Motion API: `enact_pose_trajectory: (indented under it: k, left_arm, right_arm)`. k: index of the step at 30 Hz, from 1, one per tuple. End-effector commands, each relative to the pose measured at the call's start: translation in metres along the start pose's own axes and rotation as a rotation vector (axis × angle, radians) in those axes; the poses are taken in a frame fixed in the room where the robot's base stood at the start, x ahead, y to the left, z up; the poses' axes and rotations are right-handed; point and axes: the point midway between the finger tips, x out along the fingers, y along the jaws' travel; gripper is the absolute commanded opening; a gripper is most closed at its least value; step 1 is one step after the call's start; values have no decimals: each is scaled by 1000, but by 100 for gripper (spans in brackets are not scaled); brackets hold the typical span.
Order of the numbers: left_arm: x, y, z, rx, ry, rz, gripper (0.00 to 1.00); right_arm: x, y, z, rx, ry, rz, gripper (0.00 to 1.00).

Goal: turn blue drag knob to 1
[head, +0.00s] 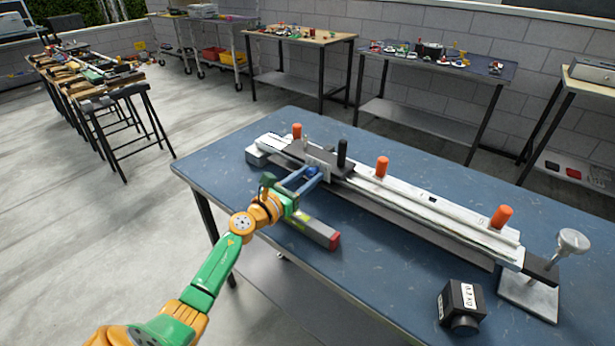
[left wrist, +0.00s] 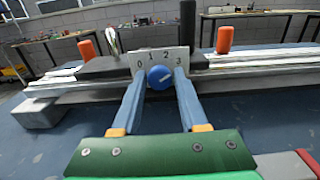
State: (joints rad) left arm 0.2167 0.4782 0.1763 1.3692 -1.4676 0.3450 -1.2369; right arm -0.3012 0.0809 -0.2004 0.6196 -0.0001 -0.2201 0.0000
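The blue drag knob (left wrist: 160,77) sits on the front of a pale dial plate (left wrist: 150,62) marked 0, 1, 2 and 3. A short white mark on the knob lies close to level, rising slightly to the right; which number it points to is unclear. In the head view the knob (head: 311,171) is small and partly hidden by my fingers. My left gripper (head: 302,180) reaches in from the front. In the left wrist view its two blue fingers (left wrist: 158,84) stand apart on either side of the knob, open; firm contact is not visible. My right gripper is out of view.
The dial belongs to a long rail device (head: 430,208) with orange posts and a black post (head: 342,153), lying across the blue table (head: 240,150). A grey bar with a red end (head: 318,233) lies in front. A black weight (head: 461,306) stands at the right front.

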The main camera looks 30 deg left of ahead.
Motion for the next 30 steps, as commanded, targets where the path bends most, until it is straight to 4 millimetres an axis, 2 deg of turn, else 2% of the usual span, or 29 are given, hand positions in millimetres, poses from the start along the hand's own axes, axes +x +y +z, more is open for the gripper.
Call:
enact_pose_trajectory:
  k: [1, 4, 17, 30]
  left_arm:
    - [0, 0, 0, 0, 0, 0, 26]
    - [0, 0, 0, 0, 0, 0, 0]
    - [0, 0, 0, -75, 1, 0, 0]
    - [0, -1, 1, -448, 2, -1, 0]
  right_arm:
    - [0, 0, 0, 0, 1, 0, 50]
    - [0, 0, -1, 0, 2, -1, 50]
    - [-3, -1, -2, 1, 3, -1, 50]
    - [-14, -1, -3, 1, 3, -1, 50]
